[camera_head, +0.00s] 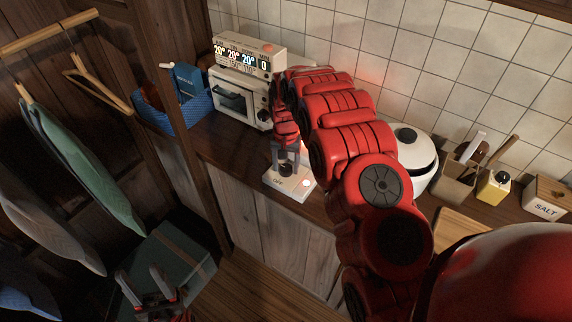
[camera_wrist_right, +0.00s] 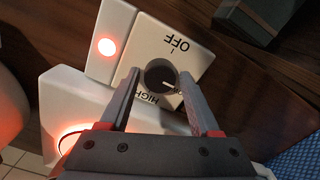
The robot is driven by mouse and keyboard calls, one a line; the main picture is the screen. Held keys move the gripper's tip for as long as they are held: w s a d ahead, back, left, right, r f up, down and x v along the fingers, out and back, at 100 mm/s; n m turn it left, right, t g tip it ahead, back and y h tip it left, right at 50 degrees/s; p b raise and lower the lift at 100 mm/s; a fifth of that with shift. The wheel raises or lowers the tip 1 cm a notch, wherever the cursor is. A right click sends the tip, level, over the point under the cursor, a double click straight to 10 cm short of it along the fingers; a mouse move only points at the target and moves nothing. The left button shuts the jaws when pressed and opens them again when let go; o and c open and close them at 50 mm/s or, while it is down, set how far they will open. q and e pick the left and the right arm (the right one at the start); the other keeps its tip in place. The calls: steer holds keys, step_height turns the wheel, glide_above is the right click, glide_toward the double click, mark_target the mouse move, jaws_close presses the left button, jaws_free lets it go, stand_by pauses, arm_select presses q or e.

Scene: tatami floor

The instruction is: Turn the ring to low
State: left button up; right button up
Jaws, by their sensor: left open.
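The white control panel (camera_head: 288,183) stands on the counter, marked OFF, with a dark round knob (camera_head: 285,169). In the right wrist view the knob (camera_wrist_right: 158,74) has a white mark at its lower right, towards a label partly hidden by a finger; HIGH is below, OFF at upper right. My right gripper (camera_head: 286,154) points down over it. In the wrist view its fingers (camera_wrist_right: 160,80) stand on either side of the knob, apparently with small gaps. A ring at the lower left (camera_wrist_right: 72,135) glows red. My left gripper (camera_head: 152,292) is open and empty, low at left.
A red lamp (camera_wrist_right: 107,46) is lit beside the panel. A toaster oven (camera_head: 240,97) stands behind, a blue basket (camera_head: 187,112) to its left. A white round appliance (camera_head: 416,160) is right of my arm. Clothes hang at left above a dark box (camera_head: 190,246).

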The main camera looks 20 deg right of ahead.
mark_target(286, 168)
steer(key=shift+o, duration=1)
steer(key=shift+r, duration=0.15)
step_height(286, 168, up, 17)
steer(key=p, duration=1.7)
steer(key=shift+r, duration=0.15)
